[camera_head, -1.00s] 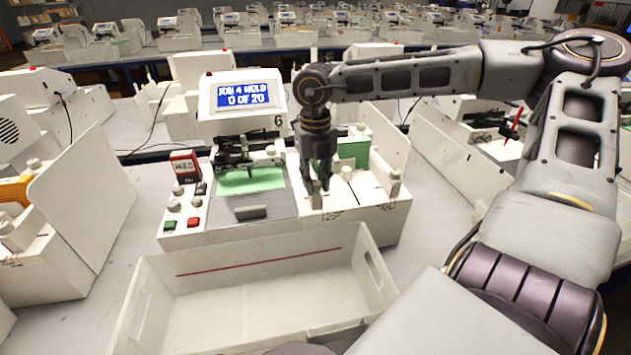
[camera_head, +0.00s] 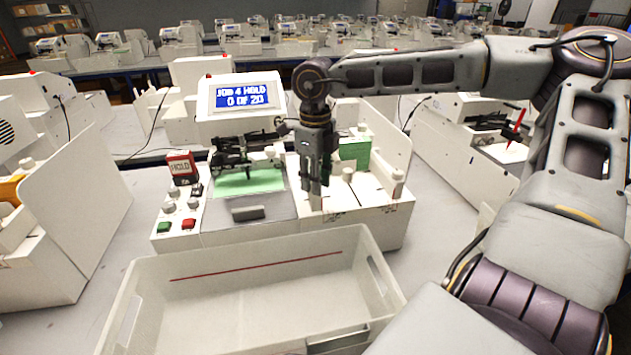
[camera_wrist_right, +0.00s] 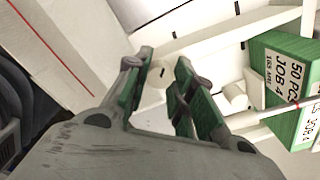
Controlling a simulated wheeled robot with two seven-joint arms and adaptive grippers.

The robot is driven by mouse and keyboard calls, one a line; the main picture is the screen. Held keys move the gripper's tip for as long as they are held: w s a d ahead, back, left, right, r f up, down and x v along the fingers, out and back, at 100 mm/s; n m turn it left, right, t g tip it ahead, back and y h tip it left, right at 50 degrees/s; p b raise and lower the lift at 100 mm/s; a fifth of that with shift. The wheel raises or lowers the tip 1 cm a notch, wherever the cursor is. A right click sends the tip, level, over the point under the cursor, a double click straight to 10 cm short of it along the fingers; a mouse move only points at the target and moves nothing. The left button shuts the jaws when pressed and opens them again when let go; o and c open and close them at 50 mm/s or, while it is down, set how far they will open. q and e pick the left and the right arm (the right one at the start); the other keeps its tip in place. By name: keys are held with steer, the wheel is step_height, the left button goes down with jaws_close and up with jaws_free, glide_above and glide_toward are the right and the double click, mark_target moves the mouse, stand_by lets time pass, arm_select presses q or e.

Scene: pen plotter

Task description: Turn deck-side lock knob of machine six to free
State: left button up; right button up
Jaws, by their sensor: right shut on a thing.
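Machine six (camera_head: 222,232) is the white plotter in the middle. Its screen (camera_head: 240,94) reads JOB 4 HOLD, 0 OF 20. My right gripper (camera_head: 314,203) points down onto the white deck at the machine's right half. In the right wrist view, the gripper (camera_wrist_right: 160,80) has its green-padded fingers on either side of a small white lock knob (camera_wrist_right: 158,75) and is shut on it. The fingers hide this knob in the head view. A second white knob (camera_wrist_right: 235,95) is just beyond the right finger. The knob's turned position cannot be read. My left gripper is not in view.
A green JOB 4 card block (camera_head: 354,153) stands behind the gripper. A white bottle-like post (camera_head: 397,184) is at the deck's right edge. An open white bin (camera_head: 250,250) stands in front. The red HOLD tag (camera_head: 182,167) and buttons are left. Other machines flank both sides.

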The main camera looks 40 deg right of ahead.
steer(key=n, duration=0.3)
steer(key=shift+n, duration=0.3)
steer(key=n, duration=0.4)
steer(key=shift+n, duration=0.4)
steer(key=o, duration=1)
steer(key=shift+o, duration=0.3)
steer(key=shift+r, duration=0.5)
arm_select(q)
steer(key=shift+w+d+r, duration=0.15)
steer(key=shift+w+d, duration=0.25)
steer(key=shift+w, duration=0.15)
arm_select(e)
step_height(320, 180, up, 11)
